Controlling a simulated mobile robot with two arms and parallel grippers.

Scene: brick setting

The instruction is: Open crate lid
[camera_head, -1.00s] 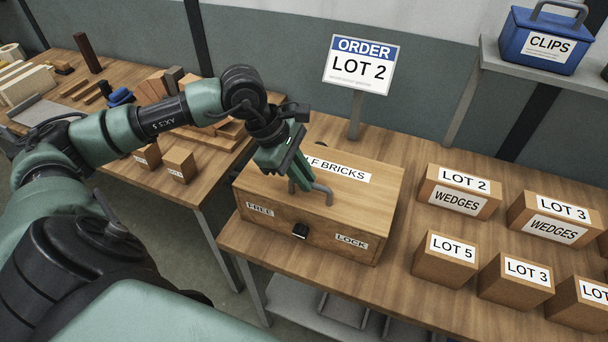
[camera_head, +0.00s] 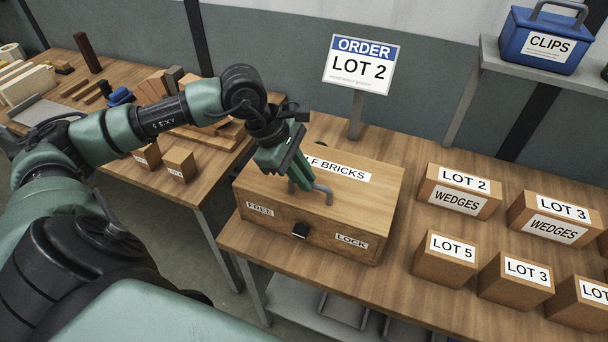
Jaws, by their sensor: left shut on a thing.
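The wooden crate (camera_head: 340,242) stands on the near left part of the right-hand table. Its lid (camera_head: 372,196) lies flat and closed on top, with a label ending "LF BRICKS", partly hidden by my gripper. A grey bar handle (camera_head: 326,191) is on the lid. My left gripper (camera_head: 300,186) points down and is shut on the handle's left part. A black latch (camera_head: 300,231) is on the crate's front, between the "FREE" label (camera_head: 260,209) and the "LOCK" label (camera_head: 352,242). My right gripper is out of view.
An "ORDER LOT 2" sign (camera_head: 361,64) stands behind the crate. Several labelled boxes, such as the "LOT 5" box (camera_head: 444,258), stand to its right. A blue "CLIPS" box (camera_head: 548,42) is on a shelf. Another table (camera_head: 212,185) with wooden pieces is at left.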

